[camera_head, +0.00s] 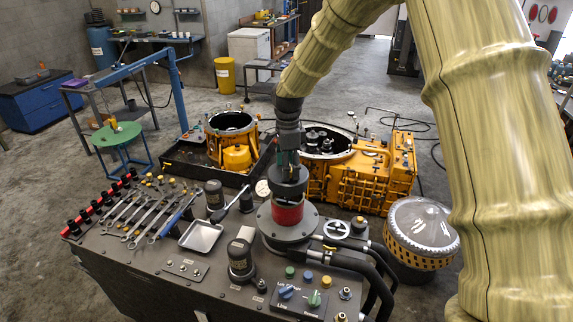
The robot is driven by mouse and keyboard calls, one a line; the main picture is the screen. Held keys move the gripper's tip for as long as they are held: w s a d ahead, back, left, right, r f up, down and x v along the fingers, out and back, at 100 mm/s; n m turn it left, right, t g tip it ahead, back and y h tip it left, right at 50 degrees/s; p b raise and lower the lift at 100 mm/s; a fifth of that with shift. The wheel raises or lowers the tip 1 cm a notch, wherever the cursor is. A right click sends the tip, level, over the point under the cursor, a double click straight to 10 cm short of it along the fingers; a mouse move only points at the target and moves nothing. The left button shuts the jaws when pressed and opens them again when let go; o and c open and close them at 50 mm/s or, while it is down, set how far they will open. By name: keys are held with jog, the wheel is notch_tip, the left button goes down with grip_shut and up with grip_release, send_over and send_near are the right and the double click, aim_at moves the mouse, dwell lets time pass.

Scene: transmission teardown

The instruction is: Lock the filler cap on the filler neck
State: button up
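A dark round filler cap (287,182) sits at the top of the red filler neck (288,212), which rises from a round grey flange on the dark workbench. The cap looks upright and in line with the neck; I cannot tell whether it is locked. My gripper (287,162) points straight down onto the top of the cap. Its fingers are dark and small against the cap, and their tips are hard to make out, so I cannot tell whether they are closed on it.
The workbench (130,262) carries wrenches, a metal tray (201,236), a dark cylindrical unit (241,258) and a knob panel (300,294) close around the neck. Black hoses (365,268) run at the right. Yellow transmission housings (365,180) stand behind.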

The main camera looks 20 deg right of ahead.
jog(key=shift+f+b, duration=1.2)
jog(key=shift+f, duration=0.8)
jog(key=shift+f+b, duration=0.55)
jog(key=shift+f, duration=1.45)
jog(key=shift+w, duration=0.1)
jog(key=shift+f, duration=0.4)
jog(key=o, duration=1.7)
jog(key=shift+o, duration=1.1)
